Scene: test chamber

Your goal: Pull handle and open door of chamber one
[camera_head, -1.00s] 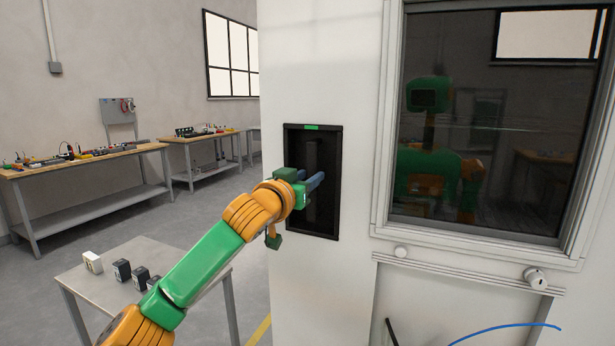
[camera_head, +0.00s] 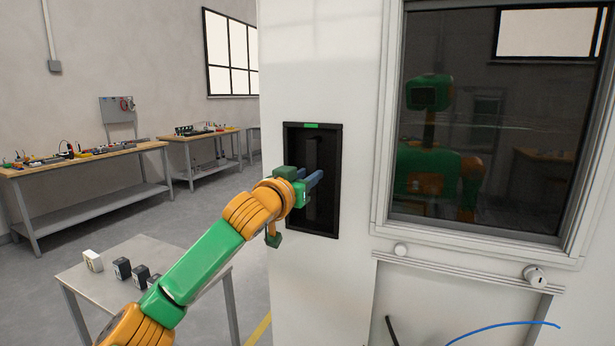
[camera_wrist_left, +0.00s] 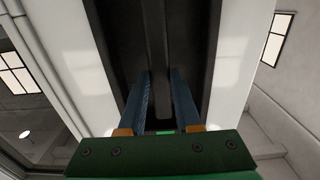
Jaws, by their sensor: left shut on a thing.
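The chamber's pale door front (camera_head: 345,60) carries a black recessed panel (camera_head: 337,215) with a green strip at its top. A dark upright bar handle (camera_head: 311,155) stands inside the recess. My left gripper (camera_head: 315,179) reaches in from the left, its blue fingers in front of the recess at mid-height of the handle. In the left wrist view the handle (camera_wrist_left: 157,50) runs down between the two fingers of the gripper (camera_wrist_left: 161,74). The gripper is shut on the handle; the exact contact is hard to see in the dark. My right gripper is out of view.
A dark window (camera_head: 480,120) to the right reflects my body. A small metal table (camera_head: 190,262) with several small blocks stands at lower left, near my left arm. Workbenches (camera_head: 85,160) line the far wall. Grey floor between them is clear.

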